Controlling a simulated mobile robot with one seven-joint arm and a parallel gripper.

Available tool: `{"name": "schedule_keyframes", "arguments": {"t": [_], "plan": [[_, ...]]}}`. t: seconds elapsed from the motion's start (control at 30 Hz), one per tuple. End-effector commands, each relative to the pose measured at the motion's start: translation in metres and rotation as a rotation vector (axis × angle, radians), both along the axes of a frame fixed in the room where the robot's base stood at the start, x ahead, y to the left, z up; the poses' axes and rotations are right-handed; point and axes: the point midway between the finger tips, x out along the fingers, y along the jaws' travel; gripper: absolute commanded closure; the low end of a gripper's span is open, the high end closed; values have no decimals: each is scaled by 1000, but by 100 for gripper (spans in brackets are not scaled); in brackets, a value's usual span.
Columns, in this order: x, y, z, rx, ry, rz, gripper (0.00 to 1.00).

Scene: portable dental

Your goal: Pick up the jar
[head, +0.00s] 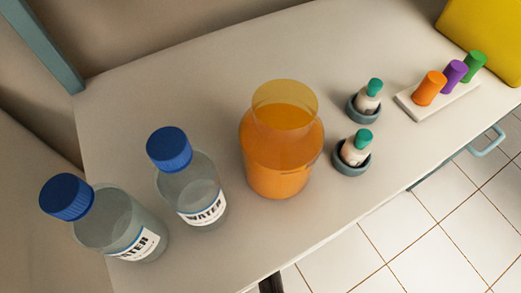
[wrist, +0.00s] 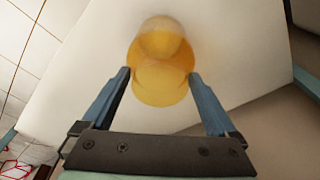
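The jar (head: 280,150) is a wide, see-through orange vessel with a paler yellow neck. It stands upright near the middle of the table in the head view. In the wrist view the jar (wrist: 162,62) is seen at the top centre, just past my fingertips. My gripper (wrist: 159,74) is open, with one blue finger toward each side of the jar's near part. Nothing is held. I cannot tell whether the fingertips overlap the jar's sides in depth. My gripper does not show in the head view.
Two water bottles with blue caps (head: 186,185) (head: 110,222) stand left of the jar. Two small green-capped bottles in dark round holders (head: 350,163) (head: 365,108) stand close on its right. A white rack (head: 458,103) holds orange, purple and green cylinders. The table's front edge is near.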

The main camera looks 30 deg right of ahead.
Motion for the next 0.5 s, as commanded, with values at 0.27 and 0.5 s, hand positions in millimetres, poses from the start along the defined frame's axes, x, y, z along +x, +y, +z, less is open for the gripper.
{"name": "schedule_keyframes", "arguments": {"t": [0.27, 0.5], "plan": [[0, 0, 0, 1, 1, 0, 59], [-1, 0, -1, 1, 2, 0, 100]]}}
